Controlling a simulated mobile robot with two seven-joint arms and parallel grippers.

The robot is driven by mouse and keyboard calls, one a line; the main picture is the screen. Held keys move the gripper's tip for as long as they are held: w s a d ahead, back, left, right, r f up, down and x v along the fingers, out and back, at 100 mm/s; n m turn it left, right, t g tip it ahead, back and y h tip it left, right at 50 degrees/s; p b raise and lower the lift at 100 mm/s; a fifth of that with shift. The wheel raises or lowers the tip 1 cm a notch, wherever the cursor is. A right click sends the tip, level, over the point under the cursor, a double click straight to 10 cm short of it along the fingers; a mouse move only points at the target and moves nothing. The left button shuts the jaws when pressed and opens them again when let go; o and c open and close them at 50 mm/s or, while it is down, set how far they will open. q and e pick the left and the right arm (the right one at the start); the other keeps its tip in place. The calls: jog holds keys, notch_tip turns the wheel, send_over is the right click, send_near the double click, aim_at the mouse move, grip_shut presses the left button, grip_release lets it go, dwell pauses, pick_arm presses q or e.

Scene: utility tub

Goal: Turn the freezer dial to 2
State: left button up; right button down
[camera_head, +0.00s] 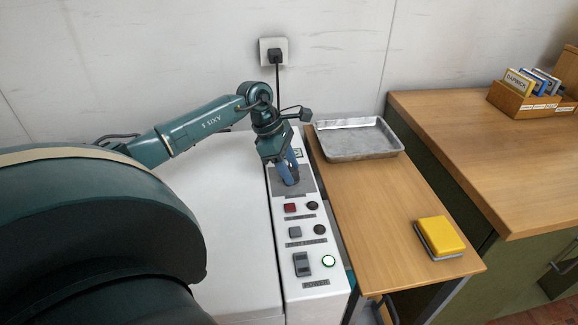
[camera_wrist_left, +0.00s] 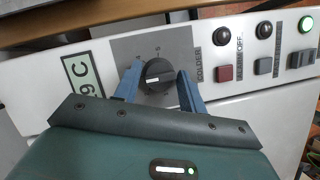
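The freezer dial (camera_wrist_left: 158,75) is a round black knob with a white mark on a grey plate, seen in the left wrist view. The mark points roughly to the left of the picture; the scale figures are too small to read surely. My left gripper (camera_wrist_left: 159,72) has its blue fingers apart, one on each side of the dial, with a narrow gap visible. In the head view my left gripper (camera_head: 289,174) reaches down over the white control panel (camera_head: 317,298) and hides the dial. My right gripper is not in view.
Next to the dial are a temperature display (camera_wrist_left: 84,83), a red button (camera_wrist_left: 229,73), a grey button (camera_wrist_left: 263,66) and a lit green lamp (camera_wrist_left: 305,25). A metal tray (camera_head: 357,153) and a yellow sponge-like block (camera_head: 440,236) lie on the wooden top to the right.

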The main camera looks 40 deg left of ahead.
pick_arm(q)
jog(key=c, duration=0.6)
jog(key=shift+c, duration=0.2)
jog(key=shift+n+t+y+b, duration=0.3)
jog(key=shift+n+b, duration=0.05)
jog(key=shift+n, duration=0.65)
jog(key=n+t+y+b, duration=0.1)
jog(key=n, duration=0.3)
jog(key=shift+s+d, duration=0.1)
jog(key=shift+n+t+y+b, duration=0.3)
jog(key=shift+n+y+b, duration=0.25)
jog(key=shift+n, duration=0.65)
jog(key=shift+n+b, duration=0.3)
jog(key=shift+n, duration=0.4)
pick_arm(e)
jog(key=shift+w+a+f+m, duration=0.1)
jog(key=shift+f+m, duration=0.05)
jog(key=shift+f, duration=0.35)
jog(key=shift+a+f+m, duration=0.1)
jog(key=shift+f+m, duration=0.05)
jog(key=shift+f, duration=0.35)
pick_arm(q)
jog(key=shift+y, duration=0.25)
